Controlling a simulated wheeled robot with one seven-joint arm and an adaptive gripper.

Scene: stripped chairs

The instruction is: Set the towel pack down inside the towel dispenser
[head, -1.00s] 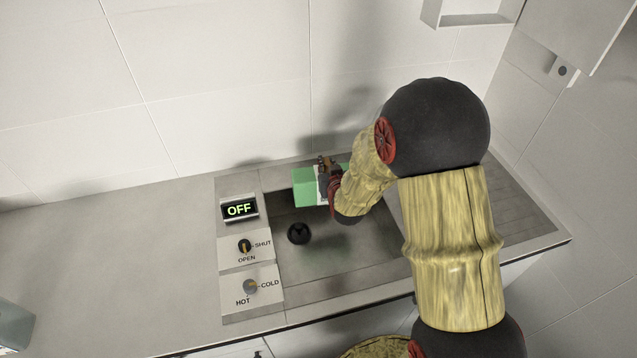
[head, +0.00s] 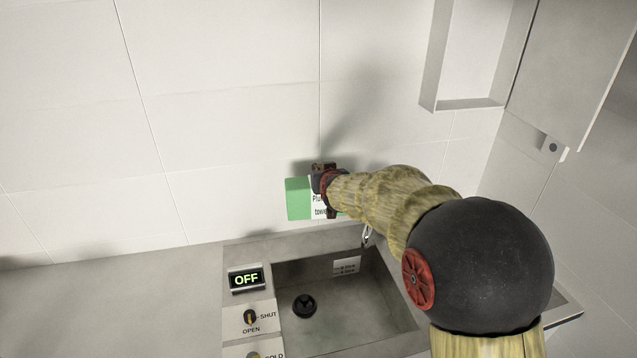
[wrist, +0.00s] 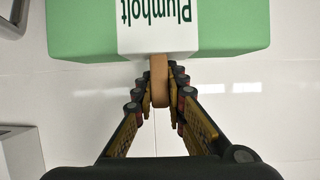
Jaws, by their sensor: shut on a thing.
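The towel pack is a green block with a white band lettered in green. In the head view the towel pack (head: 299,198) is up against the backdrop of the tiled wall, above the back of the sink. My gripper (head: 325,190) is shut on it. In the wrist view the towel pack (wrist: 85,28) fills the top, and my gripper (wrist: 159,80) pinches a tan tab at its near edge. The towel dispenser (head: 432,62) looks to be the open pale box on the wall at upper right, with its door (head: 570,55) swung open to the right.
The sink (head: 345,310) lies below, with a drain, a faucet and a control panel reading OFF (head: 246,280). A small latch block (head: 553,147) sits on the right wall. The counter at left is clear, and open wall lies between the pack and the dispenser.

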